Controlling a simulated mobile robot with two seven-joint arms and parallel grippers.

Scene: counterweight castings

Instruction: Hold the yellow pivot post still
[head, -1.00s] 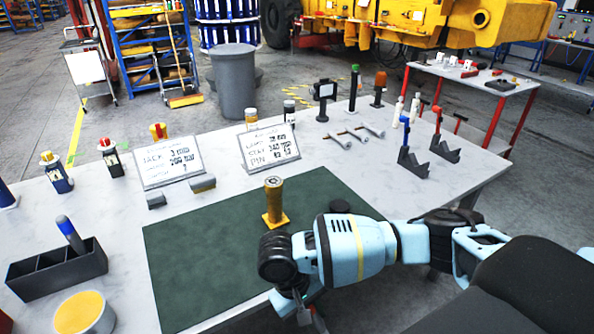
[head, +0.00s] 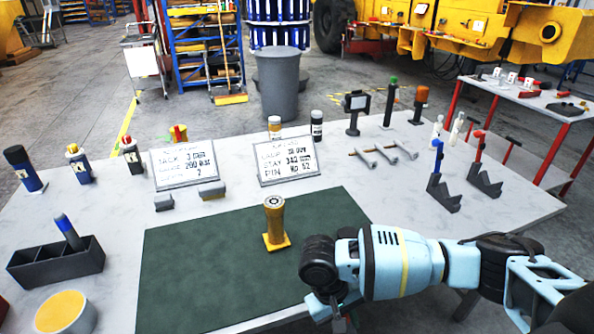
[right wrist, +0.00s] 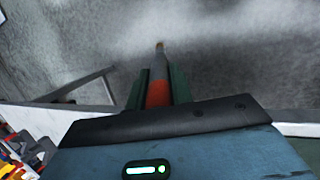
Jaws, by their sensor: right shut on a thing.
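The yellow pivot post (head: 274,225) stands upright on its square base on the green mat (head: 190,275). Nothing touches it. My right arm reaches in from the right, and its gripper (head: 338,318) is low at the mat's front right edge, apart from the post. In the right wrist view the right gripper (right wrist: 157,88) is shut on a slim tool (right wrist: 158,60) with an orange-red body and a thin grey, brownish-tipped end. The tool points out over grey floor. The post is not in the right wrist view. My left gripper is not in view.
Two printed cards (head: 286,161) stand behind the mat. A dark compartment box (head: 60,262) and a yellow-topped round tub (head: 66,312) are at left. Black holders (head: 443,193), metal rods (head: 385,153) and a lamp stand at right. The mat around the post is clear.

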